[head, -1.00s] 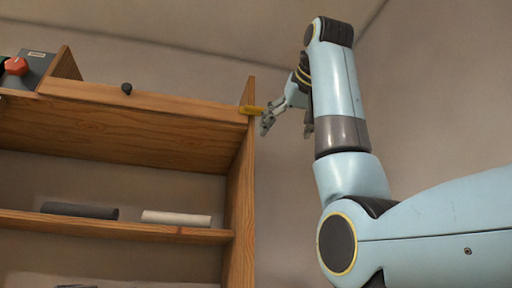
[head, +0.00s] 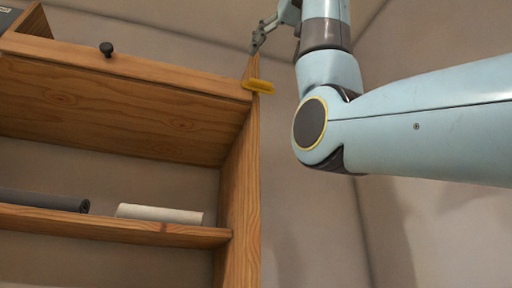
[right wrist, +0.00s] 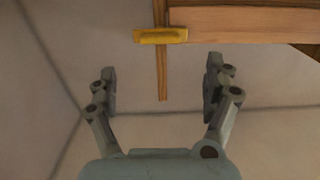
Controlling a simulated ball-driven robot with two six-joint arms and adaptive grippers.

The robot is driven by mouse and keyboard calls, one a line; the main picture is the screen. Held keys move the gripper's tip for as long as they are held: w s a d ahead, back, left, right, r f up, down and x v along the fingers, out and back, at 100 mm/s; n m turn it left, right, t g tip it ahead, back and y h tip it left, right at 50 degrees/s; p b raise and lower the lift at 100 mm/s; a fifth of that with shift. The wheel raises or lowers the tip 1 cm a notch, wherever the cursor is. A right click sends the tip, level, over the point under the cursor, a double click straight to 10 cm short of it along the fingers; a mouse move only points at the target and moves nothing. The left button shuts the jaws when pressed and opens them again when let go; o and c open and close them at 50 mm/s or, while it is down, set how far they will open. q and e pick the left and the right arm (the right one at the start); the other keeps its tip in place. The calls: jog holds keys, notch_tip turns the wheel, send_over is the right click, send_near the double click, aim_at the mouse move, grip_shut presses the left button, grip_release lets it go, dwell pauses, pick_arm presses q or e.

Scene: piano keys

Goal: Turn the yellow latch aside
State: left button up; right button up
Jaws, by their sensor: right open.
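The yellow latch (head: 258,87) is a small bar at the upper right corner of the wooden cabinet, lying across the front edge of its side panel. In the right wrist view the latch (right wrist: 160,36) lies level, beyond the fingers and roughly centred between them. My right gripper (head: 264,36) is above the latch in the head view, apart from it, and partly covered by my arm. In the right wrist view its two fingers (right wrist: 160,86) are spread with nothing between them. My left gripper is not in view.
A wooden front panel with a dark knob (head: 106,49) runs left from the latch. The side panel (head: 240,190) stands below it. A shelf (head: 120,225) holds a dark roll (head: 42,200) and a white roll (head: 160,214). Free space lies right of the cabinet.

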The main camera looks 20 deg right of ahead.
aim_at(259, 87)
jog(key=w+p, duration=0.5)
jog(key=w, duration=0.4)
jog(key=shift+w+a, duration=0.2)
jog(key=shift+w, duration=0.2)
jog(key=shift+c, duration=1.3)
jog(key=shift+r, duration=0.1)
jog(key=c, duration=0.5)
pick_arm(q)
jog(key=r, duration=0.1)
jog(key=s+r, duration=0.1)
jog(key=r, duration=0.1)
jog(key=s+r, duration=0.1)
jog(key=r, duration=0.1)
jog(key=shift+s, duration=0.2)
pick_arm(e)
jog(key=c, duration=0.4)
